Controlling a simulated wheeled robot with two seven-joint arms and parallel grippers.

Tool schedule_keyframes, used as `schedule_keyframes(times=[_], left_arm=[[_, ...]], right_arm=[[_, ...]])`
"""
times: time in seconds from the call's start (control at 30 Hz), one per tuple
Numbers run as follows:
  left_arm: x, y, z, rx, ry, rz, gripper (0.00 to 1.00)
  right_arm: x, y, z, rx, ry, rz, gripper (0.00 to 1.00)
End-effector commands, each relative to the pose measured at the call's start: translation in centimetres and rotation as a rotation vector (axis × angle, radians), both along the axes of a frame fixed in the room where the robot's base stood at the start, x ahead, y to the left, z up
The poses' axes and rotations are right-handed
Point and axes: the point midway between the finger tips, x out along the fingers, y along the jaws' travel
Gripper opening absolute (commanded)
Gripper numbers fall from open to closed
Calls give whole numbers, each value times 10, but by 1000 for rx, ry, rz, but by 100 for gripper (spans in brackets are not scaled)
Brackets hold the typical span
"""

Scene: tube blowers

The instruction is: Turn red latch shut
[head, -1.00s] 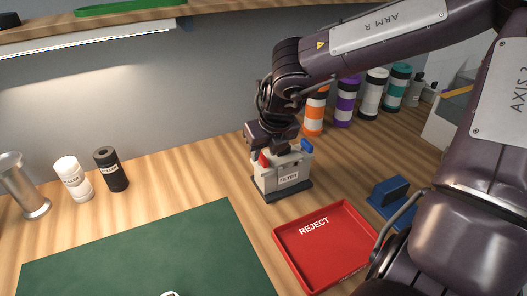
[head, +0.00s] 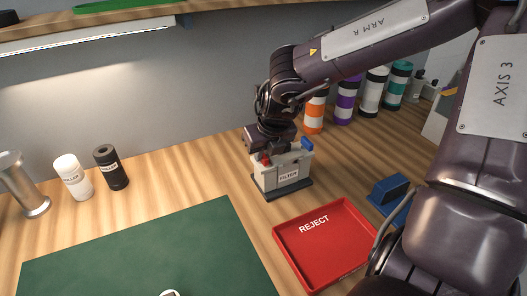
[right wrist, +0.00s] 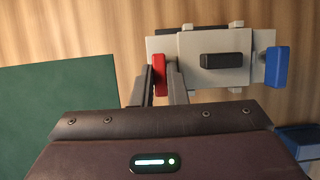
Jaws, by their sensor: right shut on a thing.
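The light grey filter box (head: 284,169) stands on a dark base on the wooden bench. Its red latch (head: 264,159) is at the box's left end, and its blue latch (head: 307,144) is at the right end. My right gripper (right wrist: 160,85) is shut on the red latch (right wrist: 159,74), with one finger on each side of it. In the head view the gripper (head: 266,152) partly hides the latch and the box top. In the right wrist view the blue latch (right wrist: 277,67) and a black handle (right wrist: 225,61) on the box show clear. My left gripper is not in view.
A red reject tray (head: 283,242) lies in front of the box, with a blue block (head: 391,188) to its right. A green mat (head: 150,255) covers the front left. Several banded tubes (head: 344,100) stand behind. A white bottle (head: 72,176) and black bottle (head: 111,167) stand left.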

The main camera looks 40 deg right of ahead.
Motion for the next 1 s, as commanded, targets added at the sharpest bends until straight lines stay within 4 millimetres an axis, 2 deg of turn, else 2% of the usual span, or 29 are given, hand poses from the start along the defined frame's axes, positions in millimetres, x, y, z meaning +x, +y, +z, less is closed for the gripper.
schedule_keyframes(times=[0.37, 1.0], left_arm=[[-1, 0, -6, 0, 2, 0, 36], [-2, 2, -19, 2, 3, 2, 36]], right_arm=[[-1, -2, -1, 4, -2, 135, 0], [1, -13, -1, 3, -1, 720, 0]])
